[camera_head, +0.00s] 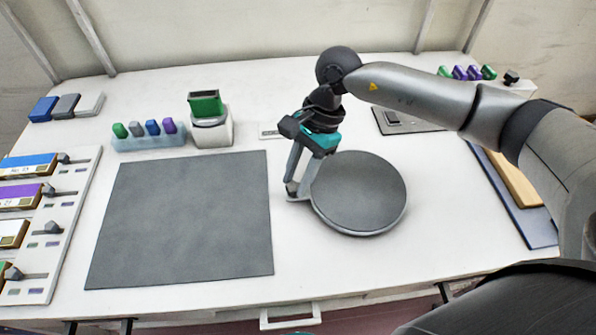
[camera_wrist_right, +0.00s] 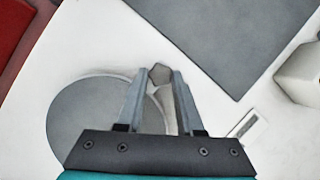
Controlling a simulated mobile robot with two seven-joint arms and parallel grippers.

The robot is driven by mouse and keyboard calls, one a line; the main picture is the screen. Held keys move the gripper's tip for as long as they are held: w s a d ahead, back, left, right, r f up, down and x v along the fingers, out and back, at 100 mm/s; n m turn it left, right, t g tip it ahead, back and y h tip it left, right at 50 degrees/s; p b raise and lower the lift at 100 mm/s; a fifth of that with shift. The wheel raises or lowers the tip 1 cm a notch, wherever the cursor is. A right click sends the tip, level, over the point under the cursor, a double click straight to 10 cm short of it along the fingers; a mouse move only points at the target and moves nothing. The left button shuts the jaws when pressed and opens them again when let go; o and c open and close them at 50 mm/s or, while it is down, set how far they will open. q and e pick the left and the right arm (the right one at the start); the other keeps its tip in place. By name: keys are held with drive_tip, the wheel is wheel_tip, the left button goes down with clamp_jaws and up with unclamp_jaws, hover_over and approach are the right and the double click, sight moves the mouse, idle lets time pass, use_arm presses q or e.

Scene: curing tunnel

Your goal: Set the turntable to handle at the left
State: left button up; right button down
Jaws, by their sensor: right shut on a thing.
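The turntable (camera_head: 360,195) is a round dark grey disc with a pale rim on the white table, right of the middle. It also shows in the right wrist view (camera_wrist_right: 88,125). Its handle is a small grey knob (camera_wrist_right: 160,75) on a pale arm at the disc's left edge in the head view. My right gripper (camera_head: 297,190) reaches down at that left edge and is shut on the handle. In the right wrist view the knob shows between the fingertips. Part of the disc is hidden behind my gripper there. My left gripper is not in view.
A grey mat (camera_head: 185,220) lies left of the turntable. Behind it stand a rack of coloured blocks (camera_head: 150,140) and a white device with a green top (camera_head: 210,120). A panel with levers (camera_head: 45,225) is at the left. Boards (camera_head: 520,190) lie at the right.

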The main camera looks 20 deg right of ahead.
drive_tip(key=shift+s, duration=0.25)
idle(0.3)
drive_tip(key=c, duration=0.5)
unclamp_jaws()
drive_tip(key=shift+c, duration=0.2)
drive_tip(key=v, duration=1.5)
drive_tip(key=shift+w+p, duration=0.2)
drive_tip(key=shift+p, duration=0.15)
drive_tip(key=shift+d, duration=0.1)
